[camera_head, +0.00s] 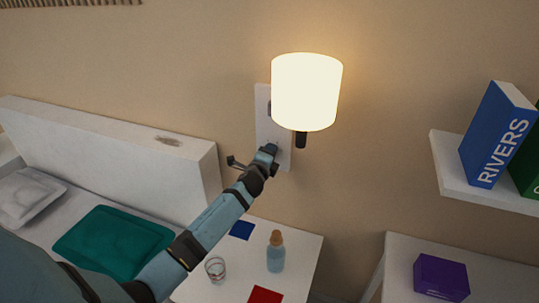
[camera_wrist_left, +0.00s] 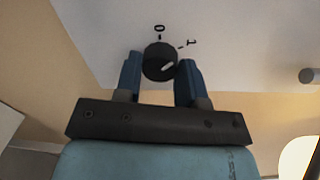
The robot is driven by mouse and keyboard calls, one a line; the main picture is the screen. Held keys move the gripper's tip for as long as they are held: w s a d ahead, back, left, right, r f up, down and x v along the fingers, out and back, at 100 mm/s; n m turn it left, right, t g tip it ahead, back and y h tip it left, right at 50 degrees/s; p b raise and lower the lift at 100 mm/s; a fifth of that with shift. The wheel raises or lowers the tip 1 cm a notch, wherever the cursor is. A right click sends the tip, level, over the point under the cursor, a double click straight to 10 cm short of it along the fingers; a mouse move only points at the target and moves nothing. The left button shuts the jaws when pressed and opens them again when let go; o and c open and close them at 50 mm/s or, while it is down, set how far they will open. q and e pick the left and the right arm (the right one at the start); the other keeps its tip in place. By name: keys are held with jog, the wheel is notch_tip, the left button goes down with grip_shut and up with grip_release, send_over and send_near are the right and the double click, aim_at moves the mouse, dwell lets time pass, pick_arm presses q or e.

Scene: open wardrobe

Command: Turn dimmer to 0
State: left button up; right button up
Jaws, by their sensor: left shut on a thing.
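The dimmer knob (camera_wrist_left: 158,58) is a dark round dial on a white wall panel (camera_head: 263,105). In the left wrist view a "0" is printed above it and a "1" to its upper right. A light pointer line on the knob face slants up to the right, roughly to the side of the "1". My left gripper (camera_wrist_left: 159,72) is shut on the knob, one finger on each side. In the head view my left gripper (camera_head: 269,151) is at the lower part of the panel and hides the knob. The wall lamp (camera_head: 306,92) on the panel is lit. My right gripper is not in view.
Below stands a white bedside table (camera_head: 302,247) with a bottle (camera_head: 276,254), a glass (camera_head: 215,269), and blue and red flat squares. A bed with a white headboard (camera_head: 110,135) is at the left. A shelf (camera_head: 450,165) with books and a purple box (camera_head: 441,277) are at the right.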

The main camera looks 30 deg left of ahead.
pick_arm(q)
jog(key=shift+n+h+p, duration=0.5)
jog(key=shift+n+p, duration=0.05)
jog(key=shift+n, duration=3.75)
jog(key=o, duration=0.9)
jog(key=shift+s, duration=0.15)
jog(key=b+v, duration=0.1)
jog(key=v, duration=1.2)
jog(key=shift+s, duration=0.3)
